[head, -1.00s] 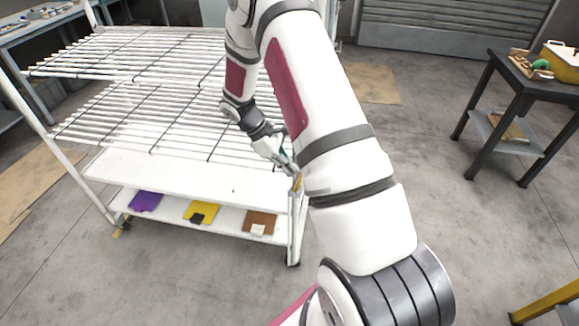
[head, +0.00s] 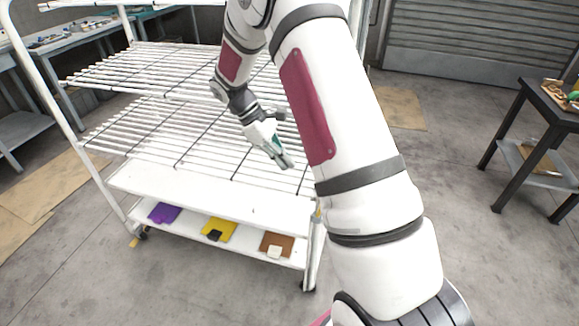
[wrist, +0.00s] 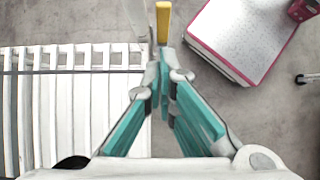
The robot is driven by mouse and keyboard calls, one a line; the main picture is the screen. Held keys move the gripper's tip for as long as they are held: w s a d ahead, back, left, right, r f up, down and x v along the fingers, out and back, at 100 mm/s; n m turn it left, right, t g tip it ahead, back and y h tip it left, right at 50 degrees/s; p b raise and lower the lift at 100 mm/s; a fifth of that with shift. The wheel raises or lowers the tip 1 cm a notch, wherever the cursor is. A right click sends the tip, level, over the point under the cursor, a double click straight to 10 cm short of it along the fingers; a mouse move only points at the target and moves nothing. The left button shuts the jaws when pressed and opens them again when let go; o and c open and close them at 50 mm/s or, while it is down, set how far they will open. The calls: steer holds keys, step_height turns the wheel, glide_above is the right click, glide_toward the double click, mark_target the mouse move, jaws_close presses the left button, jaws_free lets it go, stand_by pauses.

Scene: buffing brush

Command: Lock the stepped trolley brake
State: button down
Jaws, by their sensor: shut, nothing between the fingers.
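The trolley (head: 185,187) is a white wire-shelf cart on casters, left of my arm in the head view. A small yellow piece (head: 317,214) shows on its near right post, partly hidden by my arm. In the wrist view an upright yellow bar (wrist: 163,22) stands just beyond the fingertips; I cannot tell whether they touch it. Another small yellow tab (head: 134,242) is at the lower left caster. My gripper (head: 287,163) is shut and empty, and appears over the trolley's right side in the head view. Its teal fingers meet in the wrist view (wrist: 163,62).
Purple (head: 164,213), yellow (head: 219,231) and brown (head: 277,244) plates lie on the trolley's bottom shelf. A dark table (head: 540,105) stands at the right and a workbench (head: 60,45) at the back left.

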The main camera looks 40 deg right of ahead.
stand_by(0.3)
steer(key=shift+w+a+f+p, duration=0.4)
steer(key=shift+w+a+p, duration=0.3)
steer(key=shift+w, duration=0.15)
steer(key=s+d+r+p+x, duration=0.1)
steer(key=p+x, duration=0.1)
steer(key=x, duration=1.1)
steer(key=shift+s+r, duration=0.35)
steer(key=shift+d, duration=0.1)
